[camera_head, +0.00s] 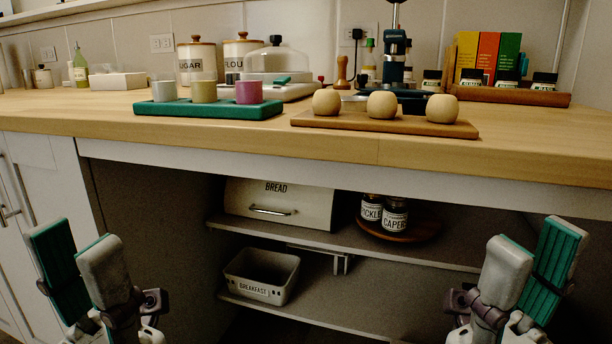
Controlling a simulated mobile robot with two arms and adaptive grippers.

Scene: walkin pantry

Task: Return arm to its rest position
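My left gripper (82,262) is at the lower left, in front of the cabinet and below the counter edge. Its two fingers with green pads stand apart, pointing up, with nothing between them. My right gripper (530,262) is at the lower right, also below the counter edge. Its fingers stand apart and hold nothing. Neither gripper touches the counter or the shelves. The rest of both arms is mostly out of the picture.
The wooden counter (250,148) spans the view. On it are a green tray (210,109) with three cups and a wooden board (335,122) with three balls. Below are a bread box (278,203), jars on a turntable (420,226) and a breakfast bin (261,275).

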